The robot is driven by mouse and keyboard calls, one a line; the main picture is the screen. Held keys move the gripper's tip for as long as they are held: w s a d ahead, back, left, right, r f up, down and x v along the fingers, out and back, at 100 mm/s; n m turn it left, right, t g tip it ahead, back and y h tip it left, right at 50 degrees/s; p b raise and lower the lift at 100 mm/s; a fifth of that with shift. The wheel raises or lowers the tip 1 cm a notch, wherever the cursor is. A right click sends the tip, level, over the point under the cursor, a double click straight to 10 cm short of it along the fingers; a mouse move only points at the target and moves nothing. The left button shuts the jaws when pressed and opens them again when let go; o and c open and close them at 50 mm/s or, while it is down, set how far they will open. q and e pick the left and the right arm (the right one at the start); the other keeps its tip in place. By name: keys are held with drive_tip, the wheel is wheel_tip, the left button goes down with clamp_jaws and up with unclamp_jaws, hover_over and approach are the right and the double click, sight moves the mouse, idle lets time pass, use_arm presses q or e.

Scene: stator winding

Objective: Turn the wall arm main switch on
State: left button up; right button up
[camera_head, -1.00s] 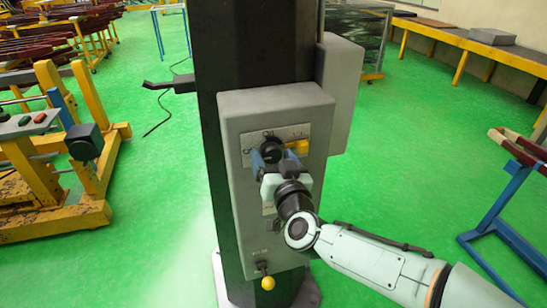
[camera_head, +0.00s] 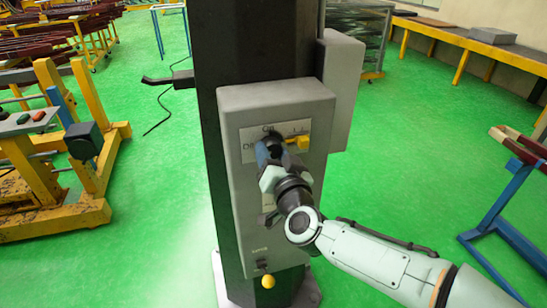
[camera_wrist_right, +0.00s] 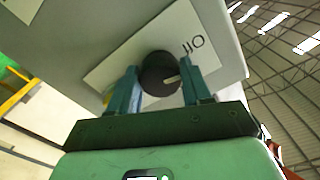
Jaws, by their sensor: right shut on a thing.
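The main switch is a round black knob (camera_wrist_right: 158,74) with a pale pointer mark, set on a light label plate (camera_wrist_right: 190,42) on the grey control box. In the head view the box (camera_head: 232,190) is fixed to a dark column, and the knob is mostly hidden by my right gripper (camera_head: 270,153). In the wrist view my right gripper (camera_wrist_right: 160,82) has its two blue-green fingers on either side of the knob, shut on it. The wrist is turned, so the fingers look tilted against the box. The plate's lettering is partly covered. My left gripper is not in view.
A yellow piece (camera_head: 298,143) sits on the plate just right of the knob. A yellow ball-ended lever (camera_head: 267,281) hangs at the box's bottom. A second grey box (camera_head: 345,90) is on the column's right side.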

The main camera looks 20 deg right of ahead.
drive_tip(key=m+b, duration=0.2)
drive_tip(key=m, duration=0.2)
drive_tip(key=shift+a+m, duration=0.1)
drive_tip(key=shift+m, duration=0.3)
drive_tip(key=m+b, duration=0.2)
drive_tip(key=m, duration=0.2)
use_arm(q)
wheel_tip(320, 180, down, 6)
drive_tip(key=b, duration=0.2)
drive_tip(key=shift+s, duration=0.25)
use_arm(e)
drive_tip(key=m, duration=0.6)
drive_tip(key=shift+r+m, duration=0.15)
drive_tip(key=shift+m, duration=0.15)
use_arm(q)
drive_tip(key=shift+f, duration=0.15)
use_arm(e)
drive_tip(key=o, duration=1.1)
drive_tip(key=shift+c, duration=0.2)
